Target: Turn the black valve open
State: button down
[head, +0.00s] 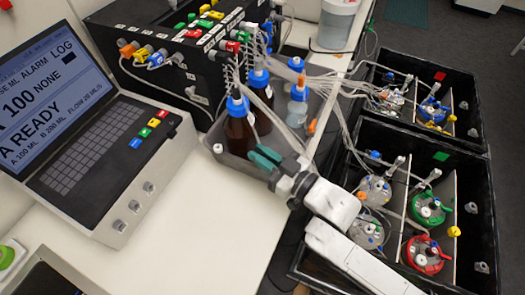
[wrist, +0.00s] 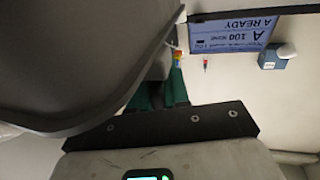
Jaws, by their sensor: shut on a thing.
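My gripper (head: 265,157) has green fingers and is at the front of the grey tray (head: 237,167) that holds the bottles. In the wrist view its green fingers (wrist: 162,95) are close together, beside a large dark grey curved surface (wrist: 75,60). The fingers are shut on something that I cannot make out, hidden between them. I cannot pick out the black valve for certain in either view. A small white round fitting (head: 218,148) is at the tray's left corner, apart from my fingers.
Brown bottles (head: 240,133) and a clear bottle (head: 297,108) with blue caps stand in the tray. A control console (head: 130,165) is at left, a black pump box (head: 160,45) behind. Tubing runs right to shaker boxes (head: 487,210) with vessels. The white counter (head: 190,240) is clear in front.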

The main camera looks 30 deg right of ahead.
jog(key=shift+s+a+f+n+g+y, duration=0.1)
jog(key=shift+n+g+y, duration=0.6)
jog(key=shift+y, duration=0.4)
jog(key=shift+s+a+f+n+g+y, duration=0.1)
jog(key=shift+n+g+y, duration=0.4)
jog(key=shift+n+y, duration=0.5)
jog(key=c, duration=1.2)
grip_release()
jog(key=shift+w+r, duration=0.1)
jog(key=shift+r, duration=0.05)
jog(key=b+v, duration=0.3)
jog(key=v, duration=0.8)
jog(key=shift+w, duration=0.1)
